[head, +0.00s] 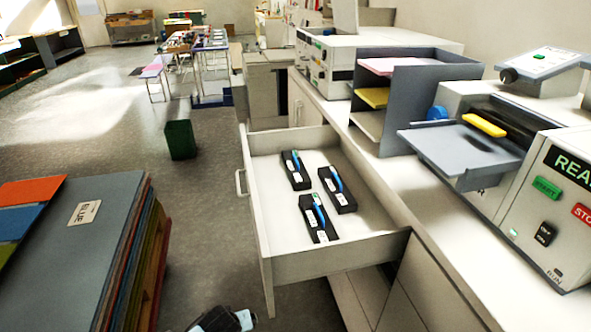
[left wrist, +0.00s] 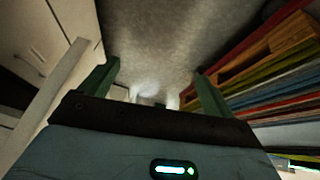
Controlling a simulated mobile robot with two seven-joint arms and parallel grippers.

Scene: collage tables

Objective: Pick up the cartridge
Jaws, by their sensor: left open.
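Three black cartridges lie apart in an open white drawer (head: 262,190): one at the back left (head: 296,170), one at the right (head: 337,190) and one at the front (head: 318,218). Each has a blue strip and white labels, and some show green at one end. My left gripper (left wrist: 156,72) is open and empty in the left wrist view, its two green fingers apart over grey floor. In the head view only a dark and white part of my arm shows at the bottom edge, low and outside the drawer. My right gripper is not in view.
A stack of coloured boards (head: 110,250) stands at the left, with floor between it and the drawer. The counter at the right holds a grey paper tray rack (head: 410,80) and a machine (head: 555,205) with green and red buttons. A green bin (head: 180,140) stands behind.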

